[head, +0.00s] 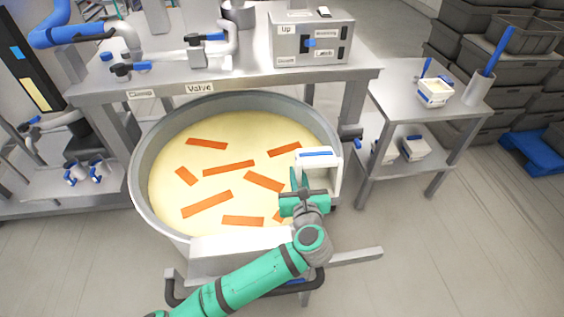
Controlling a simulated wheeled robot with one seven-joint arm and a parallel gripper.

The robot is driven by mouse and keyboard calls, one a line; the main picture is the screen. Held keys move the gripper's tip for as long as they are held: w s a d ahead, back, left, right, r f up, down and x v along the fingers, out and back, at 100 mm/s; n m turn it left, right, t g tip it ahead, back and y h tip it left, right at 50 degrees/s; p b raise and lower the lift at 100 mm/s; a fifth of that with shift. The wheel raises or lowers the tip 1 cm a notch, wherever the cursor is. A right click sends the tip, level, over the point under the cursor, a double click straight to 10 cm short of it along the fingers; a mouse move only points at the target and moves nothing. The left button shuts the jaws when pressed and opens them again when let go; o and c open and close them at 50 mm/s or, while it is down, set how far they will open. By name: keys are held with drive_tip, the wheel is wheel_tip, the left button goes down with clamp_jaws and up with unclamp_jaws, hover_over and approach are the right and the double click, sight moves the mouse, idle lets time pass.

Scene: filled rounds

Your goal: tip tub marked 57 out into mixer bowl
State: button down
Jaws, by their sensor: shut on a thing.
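The mixer bowl (136,172) is a large round grey vessel holding a pale yellow mass with several orange strips on it. My gripper (302,184) is shut on a white tub (335,178) with a blue stripe. The tub is over the right side of the bowl, near its rim, and looks turned on its side. Its number cannot be read from here, and its inside is only partly visible. My green arm reaches in from the bottom and hides part of the bowl's front edge.
A steel bench (240,82) with pipes, valves and a control box (310,38) stands behind the bowl. A side table (400,98) at right carries another white tub (435,93) and a grey cylinder (478,90) with a blue handle. Grey crates (470,60) are stacked behind.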

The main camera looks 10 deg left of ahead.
sight(307, 160)
drive_tip(key=shift+h, duration=0.5)
drive_tip(key=d+r, duration=0.1)
drive_tip(key=w+d+r, duration=0.1)
drive_tip(key=r, duration=0.1)
drive_tip(key=w+d+r, duration=0.1)
drive_tip(key=r, duration=0.1)
drive_tip(key=shift+w+d, duration=0.2)
drive_tip(key=shift+w+a+r, duration=0.1)
drive_tip(key=shift+a+r, duration=0.1)
drive_tip(key=shift+r, duration=0.1)
drive_tip(key=shift+a, duration=0.4)
drive_tip(key=s+a+f+g+y, duration=0.1)
drive_tip(key=s+a+f, duration=0.2)
drive_tip(key=f, duration=0.2)
drive_tip(key=s+a+f+y, duration=0.1)
drive_tip(key=s+a+f, duration=0.1)
drive_tip(key=a+f, duration=0.25)
drive_tip(key=s+a+n+g+y, duration=0.2)
drive_tip(key=s+n+g+y, duration=0.7)
drive_tip(key=s+n+g, duration=0.9)
drive_tip(key=shift+s+a+r+n, duration=0.15)
drive_tip(key=shift+s+a+n, duration=0.15)
drive_tip(key=shift+s, duration=0.75)
